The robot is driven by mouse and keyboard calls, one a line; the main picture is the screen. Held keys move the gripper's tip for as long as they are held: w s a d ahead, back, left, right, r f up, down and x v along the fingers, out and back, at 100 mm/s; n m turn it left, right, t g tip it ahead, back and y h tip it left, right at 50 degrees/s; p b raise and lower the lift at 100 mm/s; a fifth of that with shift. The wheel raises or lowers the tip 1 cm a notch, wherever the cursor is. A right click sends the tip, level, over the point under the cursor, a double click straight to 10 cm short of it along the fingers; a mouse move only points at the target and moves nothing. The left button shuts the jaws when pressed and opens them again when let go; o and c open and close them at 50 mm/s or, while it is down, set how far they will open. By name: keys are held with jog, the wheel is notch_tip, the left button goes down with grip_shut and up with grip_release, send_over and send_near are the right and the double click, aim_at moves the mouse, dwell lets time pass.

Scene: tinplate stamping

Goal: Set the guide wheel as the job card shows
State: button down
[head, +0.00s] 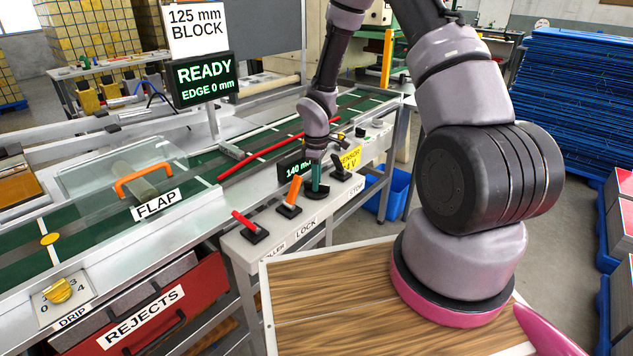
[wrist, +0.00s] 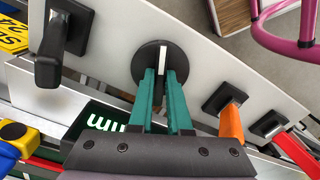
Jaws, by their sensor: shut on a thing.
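My gripper (wrist: 164,78) has its green fingers closed on the handle of the round black guide wheel (wrist: 142,62). The wheel has a white mark on it and lies on the grey console panel. In the head view my gripper (head: 317,178) reaches down to the console, and the wheel is largely hidden there. The job card (head: 197,28) reads "125 mm BLOCK". A dark display (head: 293,169) beside the wheel shows "140" in green, with the rest partly hidden. It also shows in the wrist view (wrist: 105,122), cut off by my gripper.
A red lever (head: 245,222) and an orange lever (head: 291,191) stand close left of my gripper. A black lever (head: 341,166) stands close right. The lit sign (head: 205,80) reads "READY EDGE 0 mm". A red guide bar (head: 270,149) lies along the green conveyor (head: 205,190).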

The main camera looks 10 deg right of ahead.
jog(key=n, duration=0.4)
jog(key=shift+n, duration=2.1)
jog(key=c, duration=0.9)
grip_release()
jog(key=shift+o, duration=0.2)
notch_tip(320, 180, up, 11)
jog(key=shift+f, duration=0.1)
